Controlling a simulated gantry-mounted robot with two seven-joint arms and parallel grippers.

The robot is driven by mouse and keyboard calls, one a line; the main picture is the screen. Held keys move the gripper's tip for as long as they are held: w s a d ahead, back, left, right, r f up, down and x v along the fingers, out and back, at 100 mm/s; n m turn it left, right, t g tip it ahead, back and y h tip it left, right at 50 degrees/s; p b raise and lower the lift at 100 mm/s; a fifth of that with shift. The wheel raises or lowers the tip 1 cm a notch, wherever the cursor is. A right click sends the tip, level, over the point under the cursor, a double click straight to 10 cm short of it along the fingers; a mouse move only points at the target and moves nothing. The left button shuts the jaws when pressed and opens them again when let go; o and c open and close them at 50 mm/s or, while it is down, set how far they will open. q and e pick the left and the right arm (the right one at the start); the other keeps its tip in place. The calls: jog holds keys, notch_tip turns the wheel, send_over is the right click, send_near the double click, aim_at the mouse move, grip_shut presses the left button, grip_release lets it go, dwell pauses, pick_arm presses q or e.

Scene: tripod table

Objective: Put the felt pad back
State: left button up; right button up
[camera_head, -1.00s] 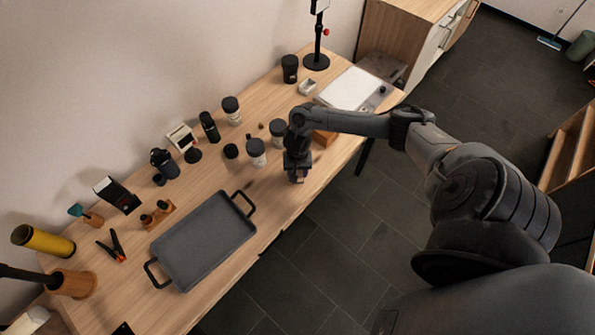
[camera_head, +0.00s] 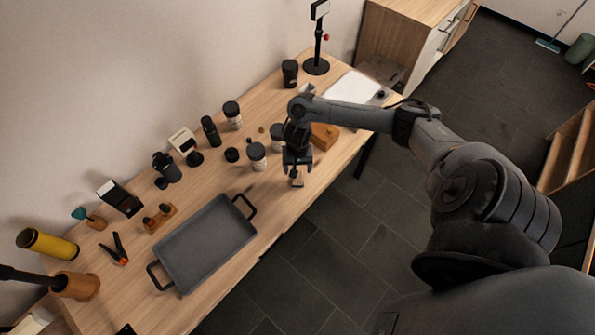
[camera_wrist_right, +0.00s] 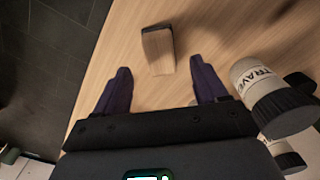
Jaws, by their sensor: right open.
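A small wooden block with a dark side, which looks like the felt pad (camera_wrist_right: 158,50), lies on the bare tabletop in the right wrist view. It also shows in the head view (camera_head: 297,181), close to the table's front edge. My right gripper (camera_head: 297,169) is just above and behind it there. In the right wrist view my right gripper (camera_wrist_right: 159,68) is open, its two dark purple fingers apart and empty, with the block lying ahead between the lines of the fingertips.
White jars with black lids (camera_head: 257,156) stand close to the gripper; one labelled jar (camera_wrist_right: 265,90) is beside the right finger. A wooden box (camera_head: 324,136) is to the right. A grey tray (camera_head: 205,243) lies left. Bare tabletop surrounds the block.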

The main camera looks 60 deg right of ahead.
notch_tip(320, 180, up, 5)
jog(key=p, duration=0.1)
jog(key=w+a+n+t+y, duration=0.2)
jog(key=a+n+t, duration=0.55)
jog(key=a, duration=1.65)
jog(key=s+r+n+g+h, duration=0.1)
jog(key=s+r+n+g, duration=0.1)
jog(key=s, duration=0.4)
jog(key=s+r+n+g, duration=0.2)
jog(key=s+r+n, duration=0.2)
jog(key=s+r, duration=0.2)
jog(key=shift+s+r+h+p, duration=0.3)
jog(key=shift+s+h, duration=0.1)
jog(key=shift+s, duration=0.4)
jog(key=shift+r, duration=0.1)
